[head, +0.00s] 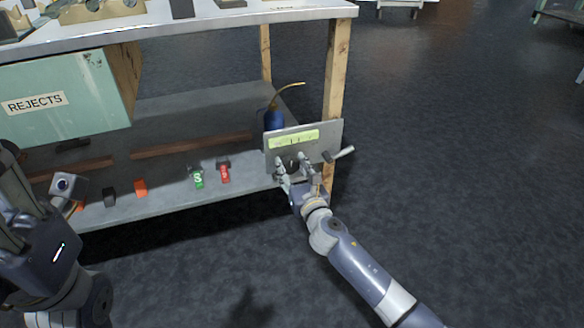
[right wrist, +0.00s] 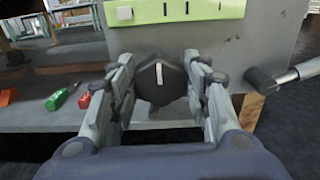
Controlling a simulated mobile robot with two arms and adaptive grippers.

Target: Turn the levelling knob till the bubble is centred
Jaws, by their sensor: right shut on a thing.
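The levelling knob (right wrist: 161,80) is dark with a white pointer mark, which stands nearly upright in the right wrist view. It sits on a grey panel (right wrist: 262,35) below a yellow-green level vial (head: 293,139) with dark marks. The vial also shows at the top of the right wrist view (right wrist: 175,10); I cannot make out the bubble clearly. My right gripper (head: 297,172) has its fingers on both sides of the knob and is shut on it; its fingers hide part of the knob in the head view. My left gripper (head: 62,190) is at the left edge, away from the panel.
A grey lever handle (head: 340,154) sticks out at the panel's lower right. A blue oil can (head: 273,118) stands behind the panel. The lower shelf (head: 225,190) holds green, red and orange items. A teal REJECTS box (head: 70,97) hangs at left. Open floor lies right.

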